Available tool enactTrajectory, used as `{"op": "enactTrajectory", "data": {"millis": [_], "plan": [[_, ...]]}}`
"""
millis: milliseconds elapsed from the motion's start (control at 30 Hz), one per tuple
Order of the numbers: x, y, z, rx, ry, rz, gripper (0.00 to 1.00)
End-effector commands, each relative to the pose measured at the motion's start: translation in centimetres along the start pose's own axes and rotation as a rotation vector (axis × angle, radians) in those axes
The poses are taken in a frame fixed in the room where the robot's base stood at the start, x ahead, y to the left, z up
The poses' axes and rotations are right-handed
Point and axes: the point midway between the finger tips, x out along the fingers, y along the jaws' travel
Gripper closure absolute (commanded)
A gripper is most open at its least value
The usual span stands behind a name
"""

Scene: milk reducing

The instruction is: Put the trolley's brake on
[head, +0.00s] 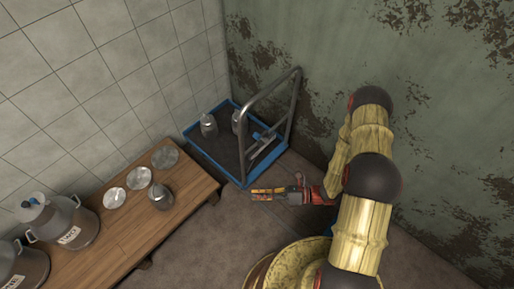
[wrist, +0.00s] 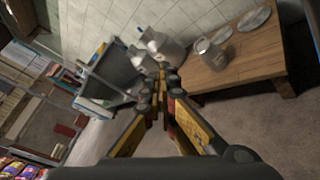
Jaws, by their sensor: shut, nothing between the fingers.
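The trolley (head: 206,153) is a dark platform with a blue rim and a tall grey tube handle (head: 270,92), in the corner by the walls in the head view. Two metal cans (head: 209,126) stand on it. A grey metal part (head: 264,149) lies near its right side under the handle; I cannot tell whether it is the brake. My gripper (head: 254,194) is just in front of the trolley's near corner, pointing left, with its fingers together and empty. In the wrist view the yellow and black fingers (wrist: 161,78) meet at their tips. I cannot make out the trolley surely there.
A wooden bench (head: 118,240) runs along the left, with round lids (head: 139,178), a small can (head: 160,196) and large labelled milk cans (head: 72,224). Tiled and peeling green walls close the corner. The wrist view shows shelves (wrist: 25,95) at left. Bare floor lies between bench and arm.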

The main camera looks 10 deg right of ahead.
Motion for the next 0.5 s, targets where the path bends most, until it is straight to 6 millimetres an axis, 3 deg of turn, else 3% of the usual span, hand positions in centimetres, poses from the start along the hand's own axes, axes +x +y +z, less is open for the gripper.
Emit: {"op": "enactTrajectory", "data": {"millis": [67, 167, 300, 400, 500], "plan": [[0.3, -3.0, -0.4, 0.134, -0.110, -0.061, 1.00], [-0.1, -6.7, 0.7, 0.277, -0.256, -0.139, 1.00], [-2.3, -10.9, 4.8, 0.384, -0.447, -0.213, 1.00], [-3.9, -12.5, 7.2, 0.453, -0.559, -0.230, 1.00], [-4.5, -12.6, 8.2, 0.511, -0.610, -0.211, 1.00]]}}
